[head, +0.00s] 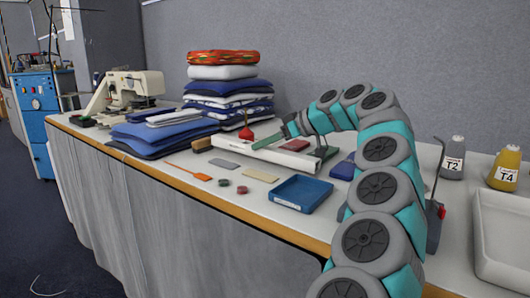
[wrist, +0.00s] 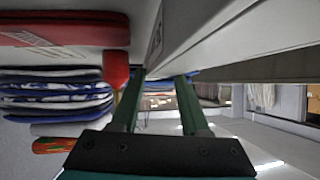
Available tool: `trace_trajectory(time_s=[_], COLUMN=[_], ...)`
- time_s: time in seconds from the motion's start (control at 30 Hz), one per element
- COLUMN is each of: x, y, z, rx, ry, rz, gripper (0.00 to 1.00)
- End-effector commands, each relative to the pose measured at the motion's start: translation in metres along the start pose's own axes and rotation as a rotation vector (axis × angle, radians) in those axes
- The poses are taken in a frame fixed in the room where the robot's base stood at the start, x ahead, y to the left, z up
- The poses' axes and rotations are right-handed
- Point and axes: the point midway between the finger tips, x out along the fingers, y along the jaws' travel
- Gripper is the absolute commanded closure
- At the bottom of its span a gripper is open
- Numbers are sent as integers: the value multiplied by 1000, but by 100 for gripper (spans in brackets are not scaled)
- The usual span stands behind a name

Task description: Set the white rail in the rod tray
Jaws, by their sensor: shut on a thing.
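The white rail (head: 262,151) is a long pale bar near the middle of the table, running from back left to front right in the head view. It also shows large and close in the wrist view (wrist: 225,32), stretching from the fingertips to the upper right. My gripper (head: 288,131), with green fingers, is at the rail and shut on it; the exact contact is partly hidden. Its fingers also show in the wrist view (wrist: 160,78). A shallow blue tray (head: 303,195) lies in front, empty. I cannot tell whether it is the rod tray.
A red funnel-like thing (head: 246,133) stands just left of the gripper. Folded cloth stacks (head: 226,90) and a sewing machine (head: 132,91) are further left. Small flat pieces (head: 260,175) lie near the front edge. Bottles (head: 505,169) and a white bin (head: 485,265) are at right.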

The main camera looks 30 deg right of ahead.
Motion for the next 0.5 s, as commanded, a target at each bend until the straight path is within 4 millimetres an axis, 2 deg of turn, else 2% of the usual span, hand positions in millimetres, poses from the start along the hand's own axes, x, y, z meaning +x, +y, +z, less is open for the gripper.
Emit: trace_trajectory(time_s=[0.2, 0.47, 0.5], x=[10, 12, 12], y=[1, 2, 2], z=[18, 20, 20], rx=[-1, -1, -1], ry=[0, 0, -1], rz=[-1, 0, 0], gripper=[100, 100, 53])
